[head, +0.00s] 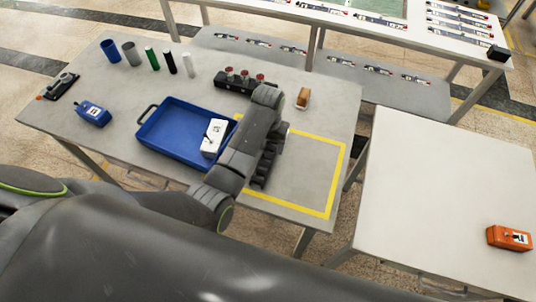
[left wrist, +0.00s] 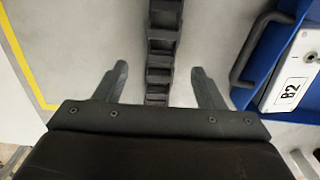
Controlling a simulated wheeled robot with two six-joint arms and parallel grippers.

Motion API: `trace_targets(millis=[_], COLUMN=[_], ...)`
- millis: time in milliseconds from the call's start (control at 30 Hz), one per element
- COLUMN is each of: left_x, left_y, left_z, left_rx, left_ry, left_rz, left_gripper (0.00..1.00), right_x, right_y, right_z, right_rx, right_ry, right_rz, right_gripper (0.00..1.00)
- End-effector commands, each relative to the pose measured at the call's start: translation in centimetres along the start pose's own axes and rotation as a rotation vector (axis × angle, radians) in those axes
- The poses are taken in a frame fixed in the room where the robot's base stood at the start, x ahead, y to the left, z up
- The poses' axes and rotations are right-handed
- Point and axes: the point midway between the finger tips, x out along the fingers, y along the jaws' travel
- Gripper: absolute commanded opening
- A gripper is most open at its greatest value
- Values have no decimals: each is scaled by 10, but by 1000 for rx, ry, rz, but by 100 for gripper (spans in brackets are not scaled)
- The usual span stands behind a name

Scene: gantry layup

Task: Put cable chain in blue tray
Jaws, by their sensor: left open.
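The cable chain (head: 263,172) is a dark, segmented strip lying on the grey table inside the yellow outline, partly hidden by my left arm. In the left wrist view the chain (left wrist: 163,45) runs up from between the fingers of my left gripper (left wrist: 160,85). That gripper is open, with one finger on each side of the chain's line and bare table showing between. In the head view my left arm hides its fingertips. The blue tray (head: 165,143) lies left of the arm; its edge and handle show in the left wrist view (left wrist: 245,60). My right gripper is out of view.
A white B2 box (head: 214,137) sits in the tray. A block with red knobs (head: 240,80) and a small brown object (head: 303,97) stand behind. Several cylinders (head: 151,59) and a blue device (head: 93,114) stand left. The yellow-outlined area is otherwise clear.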

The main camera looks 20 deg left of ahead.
Motion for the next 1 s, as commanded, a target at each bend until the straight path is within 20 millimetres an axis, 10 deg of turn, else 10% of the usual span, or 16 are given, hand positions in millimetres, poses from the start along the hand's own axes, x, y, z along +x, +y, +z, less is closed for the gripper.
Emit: trace_targets(millis=[833, 1000], left_x=[53, 53], left_y=[-2, -2], left_z=[-3, -2], left_rx=[0, 0], left_ry=[1, 1], left_rz=[0, 0], left_gripper=[64, 41], right_x=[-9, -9], right_y=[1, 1], right_z=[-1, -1], right_rx=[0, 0], right_ry=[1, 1], right_rz=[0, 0], right_gripper=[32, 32])
